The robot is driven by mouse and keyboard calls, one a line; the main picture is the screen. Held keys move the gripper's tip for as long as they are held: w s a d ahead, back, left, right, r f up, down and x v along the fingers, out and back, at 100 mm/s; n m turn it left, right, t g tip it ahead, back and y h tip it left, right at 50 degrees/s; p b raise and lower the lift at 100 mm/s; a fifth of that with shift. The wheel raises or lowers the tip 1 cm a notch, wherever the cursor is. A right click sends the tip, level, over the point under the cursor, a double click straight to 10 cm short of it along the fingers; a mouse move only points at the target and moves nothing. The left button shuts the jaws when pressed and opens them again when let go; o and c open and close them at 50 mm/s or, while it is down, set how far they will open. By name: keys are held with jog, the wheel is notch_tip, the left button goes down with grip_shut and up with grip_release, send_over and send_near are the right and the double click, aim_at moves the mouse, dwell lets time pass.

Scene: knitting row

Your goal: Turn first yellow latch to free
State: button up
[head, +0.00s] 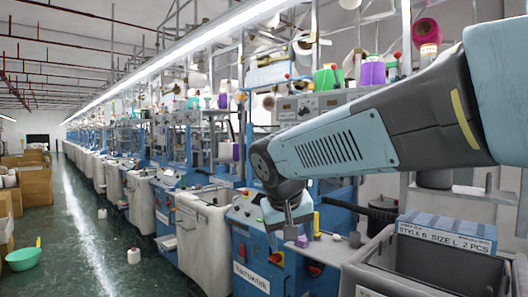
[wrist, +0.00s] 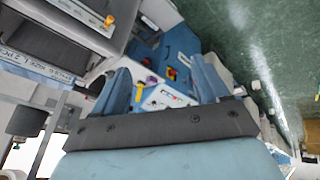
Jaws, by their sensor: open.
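In the head view a small upright yellow piece (head: 317,222) stands on the blue knitting machine, just right of my gripper (head: 286,222). In the wrist view a yellow piece (wrist: 151,80) shows between my fingers, beyond the tips, near the machine's light control panel (wrist: 165,98). A second, orange-yellow knob (wrist: 109,20) sits on the edge of a grey bin in the wrist view. The frames do not make clear which of these is the first latch. My gripper (wrist: 163,82) is open and empty, pointing down over the machine, apart from the yellow pieces.
A grey bin (head: 372,258) with a blue labelled box (head: 445,229) behind it stands at the right. Red knobs (head: 276,257) sit on the machine front. A row of machines runs left.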

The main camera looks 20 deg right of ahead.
jog(key=w+d+r+m+t+h, duration=0.15)
jog(key=w+r+m+h, duration=0.3)
jog(key=w, duration=0.65)
jog(key=w+d+r+m+h, duration=0.2)
jog(key=w+r+m+h, duration=0.3)
jog(key=w, duration=0.7)
jog(key=w+d+r+m+t+h, duration=0.15)
jog(key=w+r+h, duration=0.35)
jog(key=w, duration=0.6)
jog(key=w+d, duration=0.2)
jog(key=d, duration=0.4)
jog(key=w+d+y, duration=0.1)
jog(key=w+d, duration=0.1)
jog(key=d, duration=0.4)
jog(key=shift+w+d+r+g, duration=0.25)
jog(key=shift+r+g, duration=0.15)
jog(key=shift+r, duration=0.05)
